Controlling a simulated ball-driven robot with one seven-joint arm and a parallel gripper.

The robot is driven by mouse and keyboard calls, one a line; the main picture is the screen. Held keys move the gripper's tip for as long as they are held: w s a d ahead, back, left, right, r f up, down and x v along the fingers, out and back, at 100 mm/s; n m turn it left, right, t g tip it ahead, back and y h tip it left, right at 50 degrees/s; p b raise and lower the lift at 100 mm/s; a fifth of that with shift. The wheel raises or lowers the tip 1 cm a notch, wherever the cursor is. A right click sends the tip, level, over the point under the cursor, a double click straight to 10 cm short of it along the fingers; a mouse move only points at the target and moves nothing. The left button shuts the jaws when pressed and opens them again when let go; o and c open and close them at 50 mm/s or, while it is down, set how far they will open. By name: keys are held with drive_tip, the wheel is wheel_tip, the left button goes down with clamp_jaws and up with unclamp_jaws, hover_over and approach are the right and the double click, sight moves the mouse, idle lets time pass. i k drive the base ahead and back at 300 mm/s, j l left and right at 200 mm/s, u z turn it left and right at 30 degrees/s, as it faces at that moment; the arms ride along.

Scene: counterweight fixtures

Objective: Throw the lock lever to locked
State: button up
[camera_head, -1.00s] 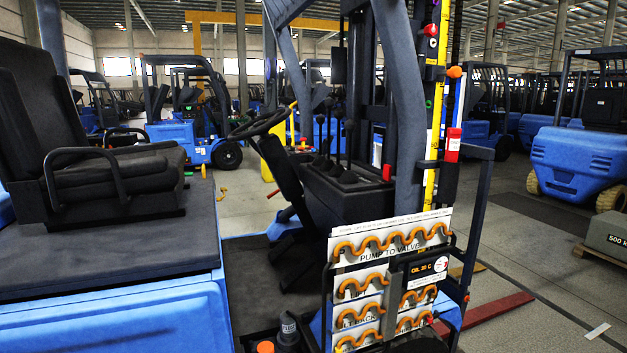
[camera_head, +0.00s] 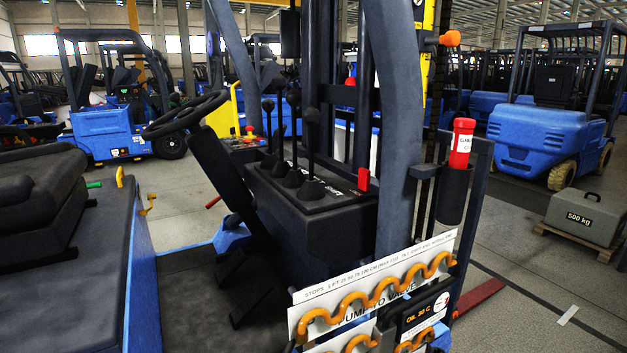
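A short red-handled lever (camera_head: 363,180) stands upright at the right end of the black lever console (camera_head: 325,215) in the forklift cab. Small lettering beside it is too small to read surely, so I cannot confirm that it is the lock lever or which position it marks. Several taller black-knobbed levers (camera_head: 311,116) stand to its left on the same console. An orange-knobbed handle (camera_head: 450,38) sticks out from the mast at upper right. My gripper is not in view.
A white panel with orange wavy hoses (camera_head: 375,295) stands in front of the console. A red cylinder (camera_head: 462,143) sits in a black holder at right. The steering wheel (camera_head: 186,115) is left of the levers. A 500 kg block (camera_head: 585,217) rests on a pallet; floor around it is mostly clear.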

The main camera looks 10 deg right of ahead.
sight(363, 182)
drive_tip(key=i+l, duration=0.25)
drive_tip(key=l, duration=0.15)
drive_tip(key=i+l, duration=0.25)
drive_tip(key=l, duration=0.15)
drive_tip(key=i+l, duration=0.25)
drive_tip(key=l, duration=0.15)
drive_tip(key=i+l, duration=0.55)
drive_tip(key=l, duration=0.25)
